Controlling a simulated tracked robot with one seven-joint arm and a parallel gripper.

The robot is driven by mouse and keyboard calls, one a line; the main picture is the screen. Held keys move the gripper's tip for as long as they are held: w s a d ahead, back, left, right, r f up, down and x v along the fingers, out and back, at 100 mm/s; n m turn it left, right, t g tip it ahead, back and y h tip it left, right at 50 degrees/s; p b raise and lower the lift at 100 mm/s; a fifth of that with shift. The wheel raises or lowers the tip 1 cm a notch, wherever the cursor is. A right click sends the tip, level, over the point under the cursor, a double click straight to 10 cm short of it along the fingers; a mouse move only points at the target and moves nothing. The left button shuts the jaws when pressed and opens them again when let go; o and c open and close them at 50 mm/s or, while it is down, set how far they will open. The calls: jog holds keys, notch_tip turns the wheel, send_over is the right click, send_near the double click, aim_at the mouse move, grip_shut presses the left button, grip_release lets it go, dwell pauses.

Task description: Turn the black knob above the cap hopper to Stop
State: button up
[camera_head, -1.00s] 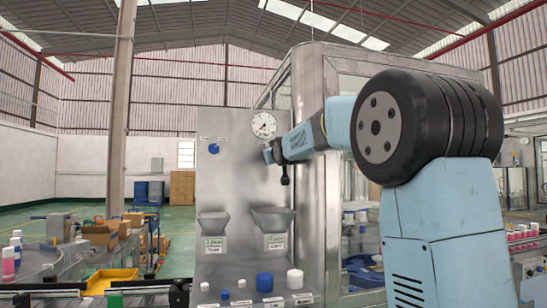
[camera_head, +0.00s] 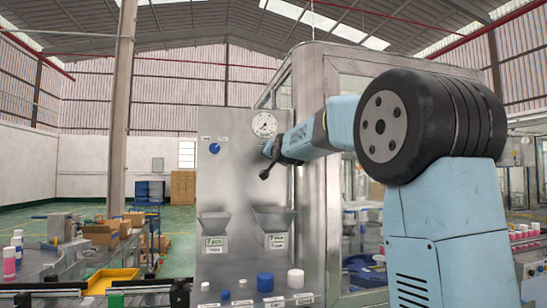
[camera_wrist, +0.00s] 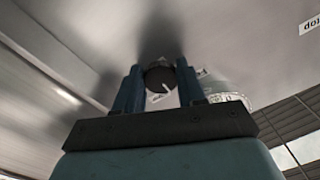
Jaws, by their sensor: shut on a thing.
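The black knob (camera_wrist: 158,78) with a white pointer line sits on the metal panel, between my two fingertips in the wrist view. My gripper (camera_wrist: 160,70) is shut on it, one blue finger on each side. In that view the pointer line slants to the lower right. A label reading "Stop" (camera_wrist: 310,25) shows upside down at the upper right. In the head view my gripper (camera_head: 270,150) is against the panel (camera_head: 235,175), above the right-hand hopper (camera_head: 274,217), and hides the knob.
A round gauge (camera_head: 264,124) is just above my gripper. A blue knob (camera_head: 214,148) is to the left on the same panel. A second hopper (camera_head: 213,222) hangs below it. Blue and white caps (camera_head: 265,282) stand on the ledge below. The panel between the knobs is clear.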

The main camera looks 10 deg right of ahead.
jog(key=m, duration=0.8)
jog(key=shift+m, duration=0.4)
jog(key=shift+f, duration=0.1)
jog(key=o, duration=1.1)
jog(key=shift+c, duration=0.2)
jog(key=shift+r, duration=0.2)
jog(key=s, duration=1.3)
jog(key=shift+s, duration=0.4)
